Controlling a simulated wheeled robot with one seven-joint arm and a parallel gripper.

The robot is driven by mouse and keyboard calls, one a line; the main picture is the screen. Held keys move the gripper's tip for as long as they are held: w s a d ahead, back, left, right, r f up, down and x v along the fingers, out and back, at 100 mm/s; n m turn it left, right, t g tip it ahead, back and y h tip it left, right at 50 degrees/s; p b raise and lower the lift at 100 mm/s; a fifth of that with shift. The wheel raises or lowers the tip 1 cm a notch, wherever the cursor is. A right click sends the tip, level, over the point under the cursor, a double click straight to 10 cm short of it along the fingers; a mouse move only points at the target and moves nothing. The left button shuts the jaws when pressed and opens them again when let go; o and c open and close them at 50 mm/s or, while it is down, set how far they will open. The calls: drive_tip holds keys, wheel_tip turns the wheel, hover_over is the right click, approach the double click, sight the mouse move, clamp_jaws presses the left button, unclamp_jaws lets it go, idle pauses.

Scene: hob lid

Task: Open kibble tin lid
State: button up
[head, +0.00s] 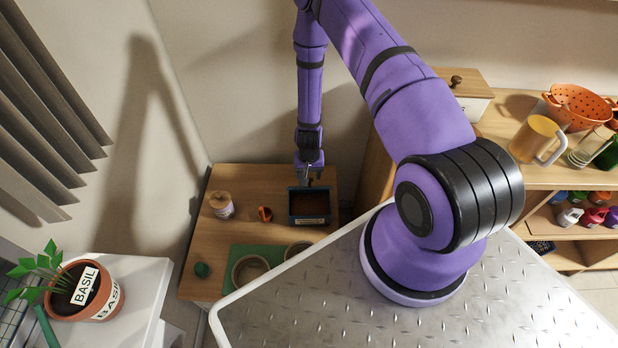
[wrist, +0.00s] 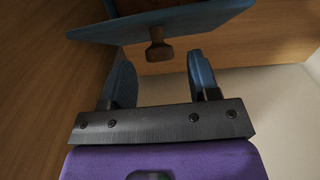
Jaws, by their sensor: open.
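The kibble tin (head: 310,219) is a dark blue box with a pale label on its front, on the small wooden table. Its top looks open in the head view, with brown inside. In the wrist view a flat blue lid (wrist: 205,22) carries a brown knob (wrist: 159,50). In the head view the lid seems raised at the tin's back edge, largely hard to make out. My gripper (head: 309,172) is at the back of the tin, pointing down. In the wrist view my gripper (wrist: 160,75) is open, its blue fingers apart, with the knob just beyond the fingertips, between them.
A wall is close behind. A potted basil (head: 83,291) stands left; shelves are right.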

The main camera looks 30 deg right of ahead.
sight(309, 183)
drive_tip(key=shift+f, duration=1.3)
clamp_jaws()
